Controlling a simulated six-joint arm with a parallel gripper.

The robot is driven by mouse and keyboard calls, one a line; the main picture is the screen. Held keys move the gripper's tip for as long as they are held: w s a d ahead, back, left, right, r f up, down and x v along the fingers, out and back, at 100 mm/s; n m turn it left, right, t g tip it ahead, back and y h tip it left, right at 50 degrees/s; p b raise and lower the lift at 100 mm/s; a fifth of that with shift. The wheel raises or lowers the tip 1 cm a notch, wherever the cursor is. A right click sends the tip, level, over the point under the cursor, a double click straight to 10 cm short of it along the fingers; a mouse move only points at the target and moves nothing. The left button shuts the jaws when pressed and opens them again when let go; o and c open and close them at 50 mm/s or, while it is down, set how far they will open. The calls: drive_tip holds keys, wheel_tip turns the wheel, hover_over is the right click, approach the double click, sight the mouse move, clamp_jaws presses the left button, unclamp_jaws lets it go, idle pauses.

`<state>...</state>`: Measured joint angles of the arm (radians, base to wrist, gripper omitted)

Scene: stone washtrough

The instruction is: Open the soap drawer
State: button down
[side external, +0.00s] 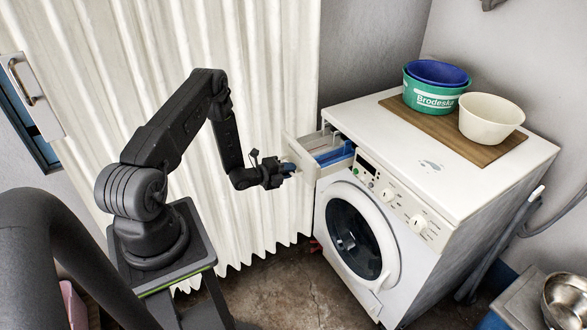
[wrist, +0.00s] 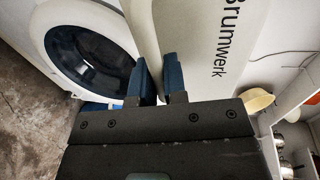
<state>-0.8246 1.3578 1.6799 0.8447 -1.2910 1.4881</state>
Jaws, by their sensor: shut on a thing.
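The soap drawer (side external: 331,154) sticks out of the top left of the white washing machine's front, open, with blue compartments showing inside. Its pale front panel (side external: 298,152) stands clear of the machine. In the wrist view the front panel (wrist: 208,45) carries the word "Brumwerk". My gripper (side external: 289,168) is at the panel's lower edge, in front of the machine. In the wrist view my gripper (wrist: 161,78) has its two blue fingers on either side of the panel's edge, shut on it. The exact contact is partly hidden by the fingers.
The washing machine (side external: 470,205) has a round door (side external: 355,232), shut, below the drawer. A wooden board (side external: 450,132) on top holds a green tub (side external: 433,97), a blue bowl (side external: 438,72) and a cream bowl (side external: 490,120). A white curtain (side external: 265,70) hangs behind my arm.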

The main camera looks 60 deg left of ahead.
drive_tip(key=shift+a, duration=0.1)
drive_tip(key=c, duration=1.2)
unclamp_jaws()
drive_tip(key=v, duration=1.2)
